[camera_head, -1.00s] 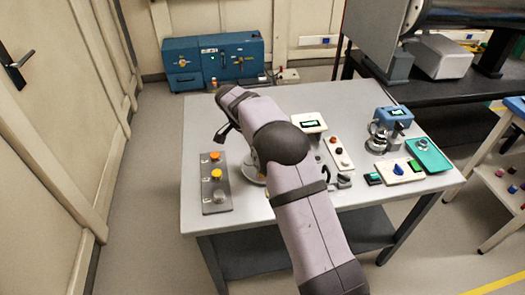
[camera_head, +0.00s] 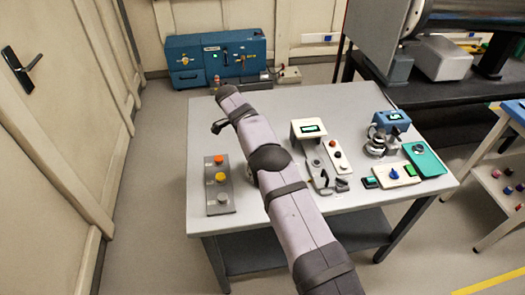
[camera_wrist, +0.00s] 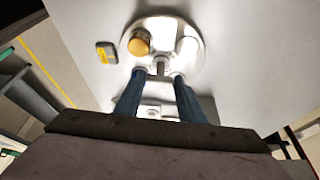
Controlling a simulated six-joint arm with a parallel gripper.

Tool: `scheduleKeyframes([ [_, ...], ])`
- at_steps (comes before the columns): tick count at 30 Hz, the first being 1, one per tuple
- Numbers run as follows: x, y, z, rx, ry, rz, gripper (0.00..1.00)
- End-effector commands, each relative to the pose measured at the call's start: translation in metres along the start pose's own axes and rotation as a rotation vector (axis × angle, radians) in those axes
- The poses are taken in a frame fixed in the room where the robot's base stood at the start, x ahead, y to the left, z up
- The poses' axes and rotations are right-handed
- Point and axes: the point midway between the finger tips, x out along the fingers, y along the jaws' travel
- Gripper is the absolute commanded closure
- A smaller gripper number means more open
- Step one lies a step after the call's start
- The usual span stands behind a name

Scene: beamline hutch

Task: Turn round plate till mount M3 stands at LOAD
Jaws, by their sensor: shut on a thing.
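The round white plate (camera_wrist: 160,22) lies on the bench top in the wrist view. It bears an orange-topped mount (camera_wrist: 139,43) at left, a white mount (camera_wrist: 187,47) at right, and a small post (camera_wrist: 160,68) at its near edge. My gripper (camera_wrist: 160,74) has its two blue fingers on either side of this post and is shut on it. I cannot read which mount is M3. A small dark tag with a yellow label (camera_wrist: 106,53) lies beside the plate at left; its text is unreadable. In the head view my arm hides most of the plate and the gripper.
A grey block with orange, yellow and grey knobs (camera_head: 218,203) stands left of my arm. To the right are a white display box (camera_head: 308,129), a button strip (camera_head: 337,154), a blue device (camera_head: 393,120) and a teal tray (camera_head: 438,173).

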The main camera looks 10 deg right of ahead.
Motion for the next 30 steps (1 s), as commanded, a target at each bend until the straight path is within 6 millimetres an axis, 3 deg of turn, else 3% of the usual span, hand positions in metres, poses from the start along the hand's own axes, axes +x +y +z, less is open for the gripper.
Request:
scheduleKeyframes([
  [13,0.0003,0.0001,0.0009,0.007,-0.004,0.003,1.0],
  [14,0.0003,0.0001,0.0009,0.007,-0.003,0.003,0.59],
  [16,0.0003,0.0001,0.0009,0.006,-0.003,0.003,0.45],
  [30,-0.0072,-0.0009,-0.0026,0.006,-0.002,0.0,0.45],
])
